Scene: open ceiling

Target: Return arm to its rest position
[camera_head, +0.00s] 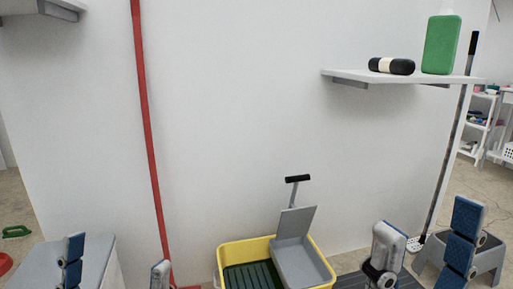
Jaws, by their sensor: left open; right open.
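My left gripper (118,255) is low at the left of the head view. Its fingers stand apart, one with blue pads and one grey, with nothing held between them. My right gripper (427,220) is low at the right, also with a blue-padded finger and a grey finger spread apart and nothing held. Only the upper parts of both grippers show; the rest of both arms is below the picture edge.
A yellow mop bucket (322,267) with a grey wringer (296,250) stands between the grippers. A red pole (147,120) leans on the white wall. A shelf (350,76) holds a green bottle (441,45) and a black-and-white roll (392,66). A grey step stool (490,258) stands right.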

